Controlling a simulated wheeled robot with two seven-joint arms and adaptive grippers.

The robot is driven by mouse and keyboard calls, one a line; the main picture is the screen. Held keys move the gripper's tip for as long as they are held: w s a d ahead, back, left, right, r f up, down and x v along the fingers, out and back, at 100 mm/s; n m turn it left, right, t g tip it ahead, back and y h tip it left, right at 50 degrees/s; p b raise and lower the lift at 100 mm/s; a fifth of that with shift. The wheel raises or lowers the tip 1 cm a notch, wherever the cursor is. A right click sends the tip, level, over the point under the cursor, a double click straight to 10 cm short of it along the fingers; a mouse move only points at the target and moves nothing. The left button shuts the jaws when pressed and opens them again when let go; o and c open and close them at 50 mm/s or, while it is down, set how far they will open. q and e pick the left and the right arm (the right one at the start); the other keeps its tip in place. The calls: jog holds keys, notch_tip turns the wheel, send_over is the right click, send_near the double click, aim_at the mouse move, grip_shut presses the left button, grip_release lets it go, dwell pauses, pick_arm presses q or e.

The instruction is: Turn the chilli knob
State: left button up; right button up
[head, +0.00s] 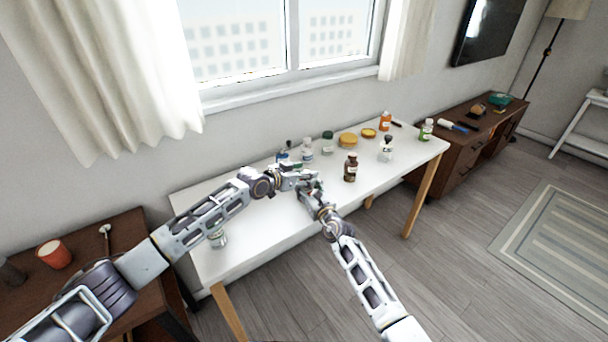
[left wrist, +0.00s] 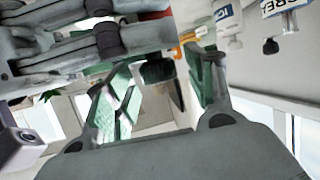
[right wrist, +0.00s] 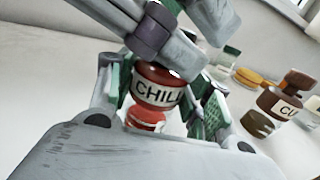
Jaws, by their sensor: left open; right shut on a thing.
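The chilli bottle (right wrist: 158,88) is a red container with a white label reading "CHIL", in the right wrist view. My right gripper (head: 312,190) is shut on it, with green-padded fingers on both sides. My left gripper (head: 300,177) is open and reaches across close to the right one, its fingers at the top of the bottle in the right wrist view. The knob is hidden there by my left gripper. A dark ribbed piece (left wrist: 158,71) shows between the left fingers in the left wrist view; I cannot tell whether it is the knob. The bottle is mostly hidden in the head view.
The white table (head: 262,226) has free room at its front left. A brown bottle (head: 350,170), a white bottle (head: 386,154) and a green-topped jar (head: 327,143) stand beyond the grippers. Yellow round containers (head: 348,140) and an orange bottle (head: 384,121) stand farther back.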

dwell(0.3)
pick_arm(q)
jog(key=c, duration=1.1)
jog(key=shift+o, duration=0.2)
jog(key=shift+f+m+g+h, duration=0.2)
jog(key=shift+m+g+h, duration=0.4)
jog(key=shift+m, duration=0.1)
jog(key=shift+w+a+m+g+h, duration=0.15)
jog(key=shift+m+g+h, duration=0.25)
jog(key=shift+m+g, duration=0.2)
jog(key=shift+w+a+m+g+h, duration=0.15)
jog(key=shift+m+g+h, duration=0.25)
jog(key=shift+m+g, duration=0.2)
jog(key=shift+m+g+h, duration=0.4)
jog(key=shift+m+g, duration=0.5)
jog(key=o, duration=1.1)
jog(key=shift+r, duration=0.1)
jog(key=shift+c, duration=0.2)
jog(key=shift+d, duration=0.1)
